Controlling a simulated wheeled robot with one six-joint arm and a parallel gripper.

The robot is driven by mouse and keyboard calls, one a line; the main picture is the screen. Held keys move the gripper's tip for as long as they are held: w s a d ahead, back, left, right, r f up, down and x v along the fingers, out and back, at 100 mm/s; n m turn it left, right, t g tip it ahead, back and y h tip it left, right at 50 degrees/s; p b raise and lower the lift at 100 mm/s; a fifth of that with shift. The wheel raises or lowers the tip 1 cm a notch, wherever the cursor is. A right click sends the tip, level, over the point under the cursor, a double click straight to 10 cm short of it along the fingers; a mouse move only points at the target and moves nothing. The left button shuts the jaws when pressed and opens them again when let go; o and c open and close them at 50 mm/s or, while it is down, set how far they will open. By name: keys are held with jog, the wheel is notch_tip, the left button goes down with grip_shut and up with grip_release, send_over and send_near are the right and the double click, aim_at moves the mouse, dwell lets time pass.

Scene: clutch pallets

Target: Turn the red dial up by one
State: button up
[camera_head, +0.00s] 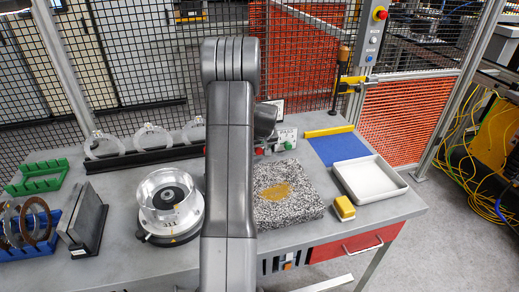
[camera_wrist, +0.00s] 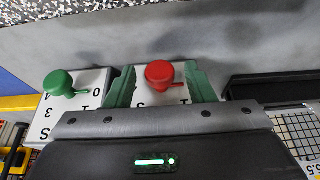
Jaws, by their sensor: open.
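The red dial (camera_wrist: 160,73) is a round red knob on a white, numbered plate in the wrist view. Its short red pointer sticks out to the right in the picture. The plate's marks are upside down and partly hidden, so its setting cannot be read. My gripper (camera_wrist: 163,84) is open, with one green finger on each side of the red dial. Contact cannot be told. A green dial (camera_wrist: 58,83) on a similar plate is to the left. In the head view the red dial (camera_head: 259,151) shows just right of my arm, with the green dial (camera_head: 288,145) beside it.
On the grey table (camera_head: 330,232) are a granite block (camera_head: 305,210), a yellow box (camera_head: 344,207), a white tray (camera_head: 368,180) and a blue mat (camera_head: 335,149). A metal clutch fixture (camera_head: 169,206) stands left of my arm. A wire-mesh fence is behind the table.

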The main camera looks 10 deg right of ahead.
jog(key=shift+c, duration=0.4)
jog(key=c, duration=0.9)
jog(key=shift+o, duration=0.2)
jog(key=shift+b, duration=0.3)
jog(key=y+b, duration=0.3)
jog(key=shift+w+d+f+m+b, duration=0.1)
jog(key=shift+d+f+m+b, duration=0.2)
jog(key=shift+d+m+b, duration=0.1)
jog(key=y+b, duration=0.2)
jog(key=y, duration=0.1)
jog(key=m+y+b, duration=0.1)
jog(key=y, duration=0.1)
jog(key=shift+d+b, duration=0.25)
jog(key=shift+b, duration=0.05)
jog(key=o, duration=0.9)
